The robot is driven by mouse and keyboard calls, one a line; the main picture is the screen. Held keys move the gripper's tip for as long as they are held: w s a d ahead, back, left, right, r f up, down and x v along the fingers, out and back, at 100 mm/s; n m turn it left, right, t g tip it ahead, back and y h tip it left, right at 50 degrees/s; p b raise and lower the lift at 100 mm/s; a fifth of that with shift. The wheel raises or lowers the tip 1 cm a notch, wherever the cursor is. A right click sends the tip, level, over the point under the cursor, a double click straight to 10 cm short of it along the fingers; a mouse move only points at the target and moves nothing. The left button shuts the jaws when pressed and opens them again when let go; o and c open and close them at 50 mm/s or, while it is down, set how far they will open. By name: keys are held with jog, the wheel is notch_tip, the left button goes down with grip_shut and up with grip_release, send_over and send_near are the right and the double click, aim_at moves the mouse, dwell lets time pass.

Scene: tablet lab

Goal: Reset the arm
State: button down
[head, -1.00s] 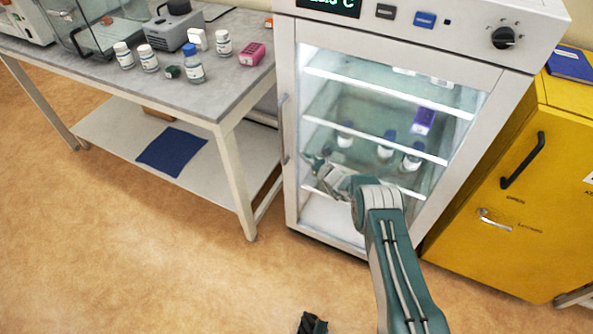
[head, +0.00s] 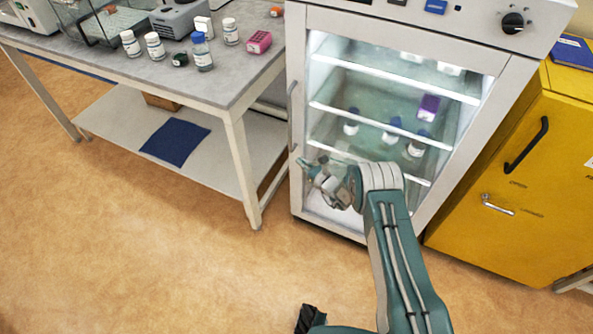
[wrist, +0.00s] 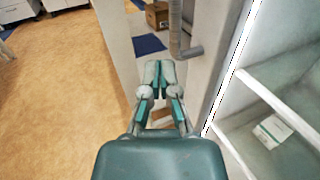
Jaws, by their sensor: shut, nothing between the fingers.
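My gripper (head: 303,162) is at the end of my bent teal and grey arm, in front of the lower left part of the glass-fronted cabinet. In the wrist view its two fingers (wrist: 159,68) are together with nothing between them. The cabinet (head: 297,190) has a white frame, and its lit shelves show through the front. Its grey door handle (head: 291,115) is on the left side. The handle also shows in the wrist view (wrist: 181,38), just beyond the fingertips. I cannot tell whether the gripper touches the cabinet.
A lab table (head: 240,98) stands left, with several bottles and a pink rack (head: 259,41) on top. A blue cloth (head: 175,142) lies on its lower shelf. A yellow cabinet (head: 490,238) stands right. Bottles and a purple box (head: 428,107) are inside the lit cabinet. Floor at left front is clear.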

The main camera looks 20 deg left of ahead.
jog(key=s+r+n+g+y, duration=0.1)
jog(key=s+r+n+g, duration=0.25)
jog(key=r, duration=0.55)
jog(key=s+r+n+g, duration=0.2)
jog(key=r+n, duration=0.2)
jog(key=r, duration=0.4)
jog(key=s+d+r+n+g+h, duration=0.2)
jog(key=s+d+r+n, duration=0.2)
jog(key=r, duration=0.3)
jog(key=s+d+r+n+g+h, duration=0.1)
jog(key=s+d+r+n+g, duration=0.1)
jog(key=s+d+r+n, duration=0.45)
jog(key=s+d+r+n+t+h, duration=0.2)
jog(key=s+d+r+h, duration=0.1)
jog(key=s+d, duration=0.4)
jog(key=s+d+r+n+t+h, duration=0.2)
jog(key=s+d+r+h, duration=0.2)
jog(key=d, duration=0.6)
jog(key=s+d+r+n+t+h, duration=0.2)
jog(key=s+d+r+h, duration=0.1)
jog(key=s+d+h, duration=0.3)
jog(key=s+d, duration=0.2)
jog(key=s, duration=0.2)
jog(key=shift+d+r+h, duration=0.25)
jog(key=shift+d+h, duration=0.05)
